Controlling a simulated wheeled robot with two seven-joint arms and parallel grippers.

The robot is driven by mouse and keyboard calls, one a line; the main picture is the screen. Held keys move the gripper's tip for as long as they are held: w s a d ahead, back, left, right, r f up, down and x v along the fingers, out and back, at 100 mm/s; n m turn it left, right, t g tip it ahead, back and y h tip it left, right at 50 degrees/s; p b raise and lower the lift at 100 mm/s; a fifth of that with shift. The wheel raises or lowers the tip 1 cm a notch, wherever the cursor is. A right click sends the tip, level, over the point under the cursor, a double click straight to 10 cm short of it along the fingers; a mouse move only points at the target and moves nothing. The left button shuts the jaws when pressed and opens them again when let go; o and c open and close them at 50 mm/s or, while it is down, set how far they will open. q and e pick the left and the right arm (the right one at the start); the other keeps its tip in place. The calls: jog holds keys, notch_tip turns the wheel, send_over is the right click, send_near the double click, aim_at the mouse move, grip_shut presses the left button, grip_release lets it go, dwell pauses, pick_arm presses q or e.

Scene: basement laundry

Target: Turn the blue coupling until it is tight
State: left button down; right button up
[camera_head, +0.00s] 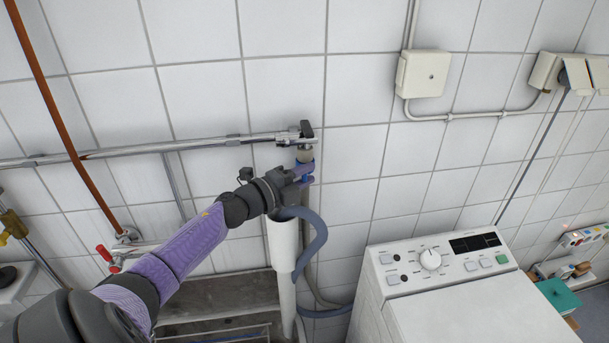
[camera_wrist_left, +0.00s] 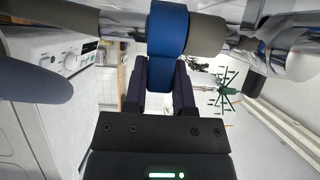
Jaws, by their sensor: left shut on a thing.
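The blue coupling (camera_wrist_left: 168,30) is a ring on a horizontal-looking fitting across the top of the left wrist view, with a grey-beige part (camera_wrist_left: 207,35) beside it and a shiny metal tap body to the right. In the head view the coupling (camera_head: 307,165) shows as a small blue patch below the wall tap (camera_head: 303,132). My left gripper (camera_head: 304,173) is shut on the coupling, and its two dark fingers (camera_wrist_left: 160,83) reach up to the ring in the wrist view. The fingers hide part of the coupling. My right gripper is not in view.
A grey hose (camera_head: 318,240) loops below the tap beside a white standpipe (camera_head: 283,255). A white washing machine (camera_head: 460,295) stands at the lower right. A metal pipe (camera_head: 150,147) runs along the tiled wall, and a red-handled valve (camera_head: 106,256) sits at lower left.

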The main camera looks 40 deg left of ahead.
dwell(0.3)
pick_arm(q)
jog(key=y, duration=0.1)
jog(key=n+y+p, duration=0.2)
jog(key=shift+w+d+r, duration=0.15)
jog(key=shift+w+d, duration=0.1)
jog(key=shift+d, duration=0.1)
jog(key=shift+w+d+f+n+g+y+b, duration=0.15)
jog(key=shift+w+n+g+y+b, duration=0.35)
jog(key=shift+n+g+y+b, duration=1.05)
jog(key=shift+w+d+n+g+y+b, duration=0.1)
jog(key=shift+w+n+g+y+b, duration=0.45)
jog(key=shift+n+y, duration=1.9)
jog(key=shift+w+d+f+n+g+y+b, duration=0.15)
jog(key=shift+w+n+g+y+b, duration=0.65)
jog(key=shift+y, duration=2.2)
jog(key=shift+s+r+b, duration=0.1)
jog(key=shift+s+b, duration=0.15)
jog(key=shift+b, duration=0.25)
